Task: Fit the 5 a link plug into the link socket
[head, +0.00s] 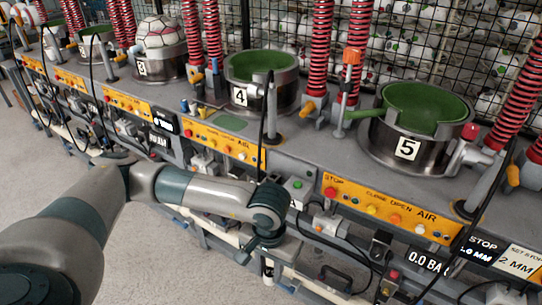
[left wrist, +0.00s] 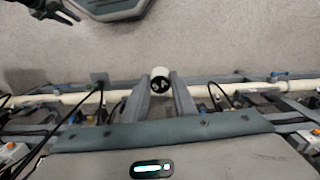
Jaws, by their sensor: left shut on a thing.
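My left gripper (head: 267,262) hangs low in front of the bench, below station 4 and left of the station 5 panel. In the left wrist view my left gripper (left wrist: 163,90) is shut on a white cylindrical plug (left wrist: 155,72), whose dark end face (left wrist: 160,84) has white marking that looks like "5A". The plug is held at the fingertips over the lower frame and floor. In the head view it is small and mostly hidden by the arm. I cannot make out for certain which fitting is the link socket.
The numbered press cup 5 (head: 400,125) stands on the bench at right, above a yellow button panel (head: 385,212). Cup 4 (head: 262,80) is to its left. Black cables, small boxes and a white pipe (left wrist: 240,89) crowd the lower frame. The grey floor (head: 165,245) is clear.

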